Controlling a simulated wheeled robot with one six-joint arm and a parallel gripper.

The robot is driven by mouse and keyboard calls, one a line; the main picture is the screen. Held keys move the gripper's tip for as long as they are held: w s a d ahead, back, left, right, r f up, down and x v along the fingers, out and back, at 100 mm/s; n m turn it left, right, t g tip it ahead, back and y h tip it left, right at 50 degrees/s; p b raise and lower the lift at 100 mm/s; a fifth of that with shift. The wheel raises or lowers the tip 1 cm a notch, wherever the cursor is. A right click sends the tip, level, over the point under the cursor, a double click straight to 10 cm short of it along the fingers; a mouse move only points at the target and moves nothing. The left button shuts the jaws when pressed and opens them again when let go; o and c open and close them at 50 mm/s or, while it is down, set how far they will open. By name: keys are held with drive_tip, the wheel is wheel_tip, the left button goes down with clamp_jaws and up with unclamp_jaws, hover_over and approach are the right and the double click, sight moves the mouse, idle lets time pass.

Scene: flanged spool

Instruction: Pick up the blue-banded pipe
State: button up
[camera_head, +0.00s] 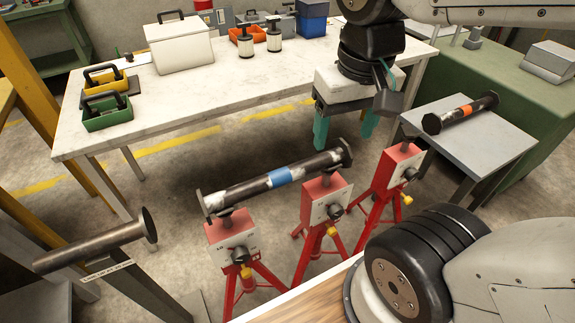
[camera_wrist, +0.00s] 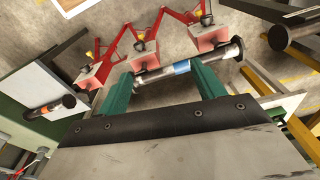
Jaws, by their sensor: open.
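The blue-banded pipe (camera_head: 277,177) is a dark, scuffed flanged spool with a blue band around its middle. It lies roughly level across two of the red stands, with a flange at each end. My gripper (camera_head: 342,125) has green fingers, spread open, and hangs behind and above the pipe's right part in the head view. In the wrist view the pipe (camera_wrist: 180,68) appears beyond and between the tips of my gripper (camera_wrist: 162,78). The fingers look empty; I cannot tell whether they touch the pipe.
Red stands (camera_head: 233,241) hold the pipe up; a third red stand (camera_head: 398,168) is bare. An orange-banded pipe (camera_head: 462,112) lies on a small grey table (camera_head: 484,143) at right. Another pipe (camera_head: 95,246) is at left. A white workbench (camera_head: 190,112) with boxes stands behind.

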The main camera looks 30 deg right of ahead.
drive_tip(key=w+f+m+g, duration=0.2)
drive_tip(key=w+f+m, duration=0.45)
drive_tip(key=w, duration=0.45)
drive_tip(key=m+g, duration=0.1)
drive_tip(key=m, duration=0.9)
hover_over(278, 171)
drive_tip(key=w, duration=0.2)
drive_tip(key=shift+n, duration=0.25)
drive_tip(key=f, duration=1.6)
drive_tip(key=shift+s, duration=0.25)
drive_tip(key=f, duration=0.2)
drive_tip(key=s+f, duration=0.1)
drive_tip(key=f, duration=0.2)
drive_tip(key=s+f, duration=0.1)
drive_tip(key=f, duration=0.2)
drive_tip(key=shift+a, duration=0.1)
clamp_jaws()
